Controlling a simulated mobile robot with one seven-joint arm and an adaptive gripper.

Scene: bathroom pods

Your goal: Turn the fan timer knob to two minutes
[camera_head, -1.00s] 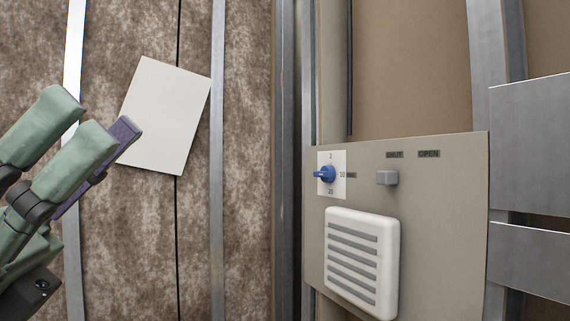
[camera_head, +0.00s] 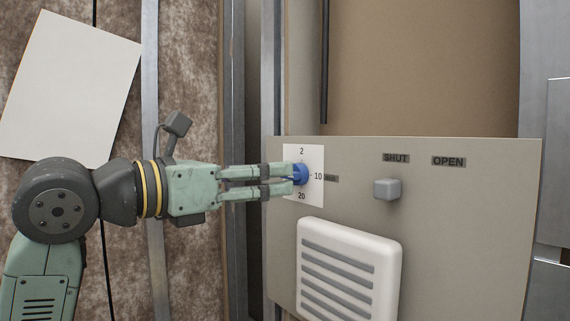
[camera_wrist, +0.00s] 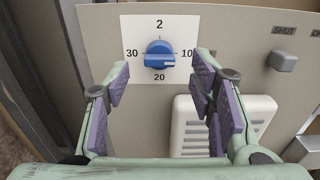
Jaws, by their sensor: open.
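The blue fan timer knob (camera_head: 301,174) sits on a white dial plate (camera_head: 316,160) on the beige panel. The dial reads 2 at top, 10 at right and 20 at bottom. In the wrist view the dial plate (camera_wrist: 136,27) also shows 30 at left. There the bar of the knob (camera_wrist: 159,53) lies about level, with a pale mark at its right end, toward 10. My gripper (camera_head: 286,180) is open, its fingertips close to the knob. In the wrist view its padded fingers (camera_wrist: 162,75) stand apart, with the knob between and beyond them; I cannot tell whether they touch.
A white louvred vent (camera_head: 348,268) stands out from the panel below the dial. A grey slider button (camera_head: 387,189) sits right of it, under SHUT and OPEN labels. A white sheet (camera_head: 70,90) hangs on the left wall. Metal studs (camera_head: 150,100) run upright nearby.

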